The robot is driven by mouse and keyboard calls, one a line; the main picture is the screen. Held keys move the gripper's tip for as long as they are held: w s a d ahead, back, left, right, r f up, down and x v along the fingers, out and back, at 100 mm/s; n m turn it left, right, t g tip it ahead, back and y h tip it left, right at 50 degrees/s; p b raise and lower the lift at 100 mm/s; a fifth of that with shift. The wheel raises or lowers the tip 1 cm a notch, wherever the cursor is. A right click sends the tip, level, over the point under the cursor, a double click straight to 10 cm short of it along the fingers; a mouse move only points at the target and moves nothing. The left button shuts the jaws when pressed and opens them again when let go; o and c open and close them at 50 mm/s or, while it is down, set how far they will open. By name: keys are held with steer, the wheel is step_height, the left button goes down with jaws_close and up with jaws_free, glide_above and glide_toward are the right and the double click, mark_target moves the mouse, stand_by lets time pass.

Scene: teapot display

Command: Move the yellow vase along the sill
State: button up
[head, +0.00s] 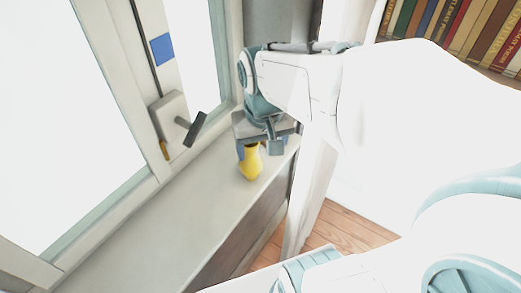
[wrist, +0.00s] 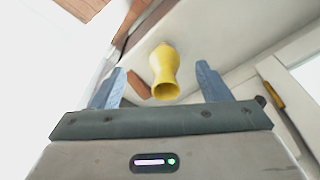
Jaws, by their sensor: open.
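The yellow vase (head: 251,163) stands upright on the grey window sill (head: 150,222), near the sill's far end in the head view. My gripper (head: 254,150) is right above and around the top of the vase, and hides its upper part there. In the wrist view, the vase (wrist: 165,72) shows whole between the two blue-grey fingers of my gripper (wrist: 160,88). The fingers are wide apart, with a gap between each finger and the vase. I cannot tell how far down the vase the fingertips reach.
The window frame with its dark handle (head: 195,129) rises along the left of the sill. A brown flat piece (wrist: 138,86) shows beside the vase in the wrist view. The nearer sill is bare. A bookshelf (head: 460,30) stands at the upper right, above a wooden floor (head: 340,228).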

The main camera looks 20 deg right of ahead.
steer(key=shift+n+t, duration=0.3)
steer(key=shift+t, duration=0.2)
steer(key=s, duration=0.1)
steer(key=s+f, duration=0.1)
steer(key=s, duration=0.1)
steer(key=s+f, duration=0.1)
steer(key=shift+s+a, duration=0.15)
steer(key=shift+s, duration=0.25)
